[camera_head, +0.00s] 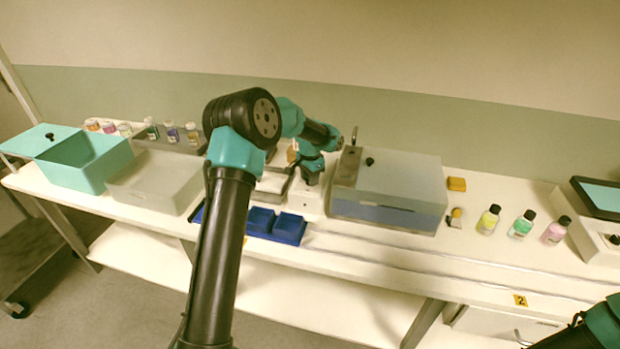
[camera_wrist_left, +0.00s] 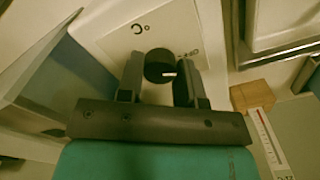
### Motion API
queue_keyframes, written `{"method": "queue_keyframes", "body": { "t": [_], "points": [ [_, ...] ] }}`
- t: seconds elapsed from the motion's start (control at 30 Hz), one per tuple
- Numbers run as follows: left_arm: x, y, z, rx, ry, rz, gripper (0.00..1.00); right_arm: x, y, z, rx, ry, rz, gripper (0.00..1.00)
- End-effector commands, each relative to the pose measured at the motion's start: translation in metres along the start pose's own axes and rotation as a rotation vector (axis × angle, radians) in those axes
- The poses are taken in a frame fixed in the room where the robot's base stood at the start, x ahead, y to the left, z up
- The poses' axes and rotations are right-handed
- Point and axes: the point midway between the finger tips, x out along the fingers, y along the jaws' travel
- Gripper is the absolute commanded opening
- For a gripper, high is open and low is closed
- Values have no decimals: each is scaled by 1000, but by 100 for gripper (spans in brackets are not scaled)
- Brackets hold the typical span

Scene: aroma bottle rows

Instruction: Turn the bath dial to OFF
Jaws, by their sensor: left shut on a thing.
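The bath dial (camera_wrist_left: 160,65) is a dark round knob with a pale pointer mark, on a white panel (camera_wrist_left: 148,28) with small printed marks. In the left wrist view the pointer is turned roughly to the right. My left gripper (camera_wrist_left: 160,82) has a finger on each side of the dial and is shut on it. In the head view my left gripper (camera_head: 311,178) reaches down to the white panel (camera_head: 312,207), and it hides the dial. The printed words are too small to read. My right arm shows only at the lower right, with its gripper out of view.
A grey box with a knobbed lid (camera_head: 405,172) stands right beside the panel. Blue trays (camera_head: 290,228) lie left of it. Several bottles stand at right, including a green one (camera_head: 521,227). A wooden block (camera_wrist_left: 250,95) and a thermometer (camera_wrist_left: 266,137) are near the gripper.

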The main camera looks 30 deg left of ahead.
Motion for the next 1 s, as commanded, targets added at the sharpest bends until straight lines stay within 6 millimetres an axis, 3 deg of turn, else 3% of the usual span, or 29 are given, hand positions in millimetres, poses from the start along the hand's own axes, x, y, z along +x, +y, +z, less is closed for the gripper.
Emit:
{"method": "queue_keyframes", "body": {
  "t": [0.4, 0.9, 0.93, 1.0],
  "points": [
    [0, 0, 0, -225, 1, -1, 10, 0, 0, 0, 0, 0, 0, 43],
    [0, 0, 0, -251, 1, 0, 10, 0, 0, 0, 0, 0, 0, 43],
    [0, 0, 0, -251, 1, 0, 36, 0, 0, 0, 0, 0, 0, 43],
    [0, 0, 0, -251, 1, 0, 43, 0, 0, 0, 0, 0, 0, 43]
  ]
}}
